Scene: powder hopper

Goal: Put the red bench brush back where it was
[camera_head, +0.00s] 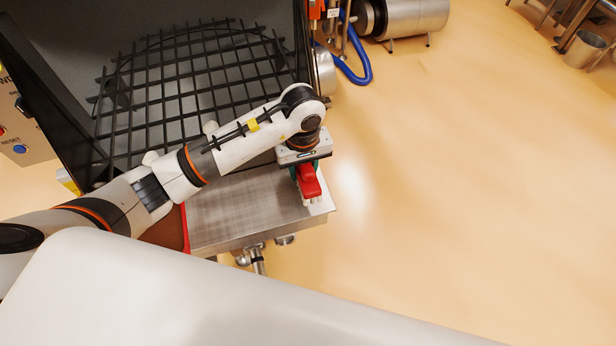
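The red bench brush (309,184) is at the right end of a steel shelf (235,212) in front of the hopper. Its pale bristles point toward the bottom of the picture. My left gripper (305,168) points down over it, and the fingers appear closed around its red body. The gripper hides the far part of the brush. I cannot tell whether the brush touches the shelf or is just above it. My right gripper is not in view.
The dark hopper with its black grate (190,80) lies behind my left arm. A control panel (22,125) is at the far left. A blue hose (361,76) and a steel cylinder (415,18) are at the back.

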